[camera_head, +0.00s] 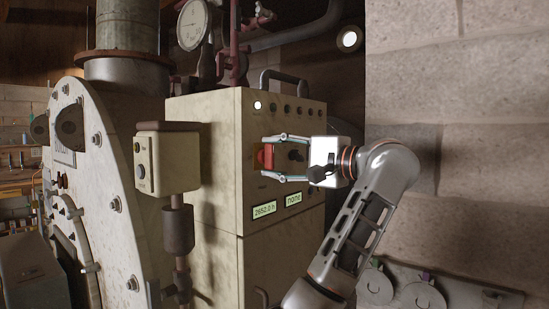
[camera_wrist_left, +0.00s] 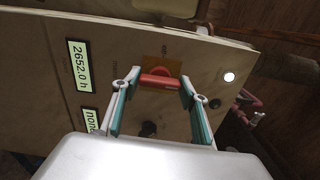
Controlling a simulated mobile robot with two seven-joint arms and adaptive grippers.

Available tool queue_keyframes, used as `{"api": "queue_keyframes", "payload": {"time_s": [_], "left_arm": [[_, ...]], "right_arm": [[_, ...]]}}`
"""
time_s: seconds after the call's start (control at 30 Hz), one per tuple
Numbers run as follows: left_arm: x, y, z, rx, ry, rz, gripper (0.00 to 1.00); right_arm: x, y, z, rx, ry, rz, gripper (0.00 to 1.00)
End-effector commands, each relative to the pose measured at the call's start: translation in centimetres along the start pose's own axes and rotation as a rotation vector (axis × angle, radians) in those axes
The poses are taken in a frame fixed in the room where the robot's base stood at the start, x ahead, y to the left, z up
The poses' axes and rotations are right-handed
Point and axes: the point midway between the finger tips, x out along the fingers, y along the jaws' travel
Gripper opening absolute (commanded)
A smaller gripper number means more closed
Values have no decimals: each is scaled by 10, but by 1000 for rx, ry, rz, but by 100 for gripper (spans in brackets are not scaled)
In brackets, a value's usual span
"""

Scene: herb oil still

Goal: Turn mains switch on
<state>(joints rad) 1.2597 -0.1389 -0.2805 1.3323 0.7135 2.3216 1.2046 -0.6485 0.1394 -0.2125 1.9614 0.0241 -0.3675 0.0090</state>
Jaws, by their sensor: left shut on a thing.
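The mains switch (camera_head: 264,158) is a red handle on a yellowish plate on the front of the beige control cabinet (camera_head: 215,150). It also shows in the wrist view (camera_wrist_left: 158,81), where the red bar lies across the picture. My left gripper (camera_head: 270,156) reaches the panel from the right, with one finger above and one below the handle. In the wrist view the fingertips stand at the two ends of the red bar, and the gripper is shut on it. The exact contact is too small to see. My right gripper is not in view.
A white lamp (camera_head: 257,105) glows at the panel's upper left, beside several dark ones. Two lit displays, "2652.0 h" (camera_head: 264,210) and "none" (camera_head: 293,199), sit below the switch. A dark knob (camera_head: 296,155) is right of it. A small button box (camera_head: 167,160) stands left.

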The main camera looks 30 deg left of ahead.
Motion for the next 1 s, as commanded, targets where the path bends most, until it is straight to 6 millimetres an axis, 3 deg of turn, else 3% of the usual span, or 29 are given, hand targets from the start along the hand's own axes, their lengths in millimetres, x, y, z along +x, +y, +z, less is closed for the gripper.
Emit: {"api": "queue_keyframes", "payload": {"time_s": [0.33, 0.37, 0.4, 0.43, 0.77, 1.0], "left_arm": [[0, 0, 0, 8, -1, -2, 22], [0, 0, 0, 8, -1, -2, 46], [0, 0, 0, 8, -1, -2, 56], [0, 0, 0, 7, -1, -2, 60], [-1, 0, 0, 5, 0, -1, 60], [-28, 0, -1, 5, 3, 0, 60]], "right_arm": [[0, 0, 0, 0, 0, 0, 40], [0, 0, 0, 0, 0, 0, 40], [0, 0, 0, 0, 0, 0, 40], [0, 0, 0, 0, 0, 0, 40], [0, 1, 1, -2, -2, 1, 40], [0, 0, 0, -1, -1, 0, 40]]}}
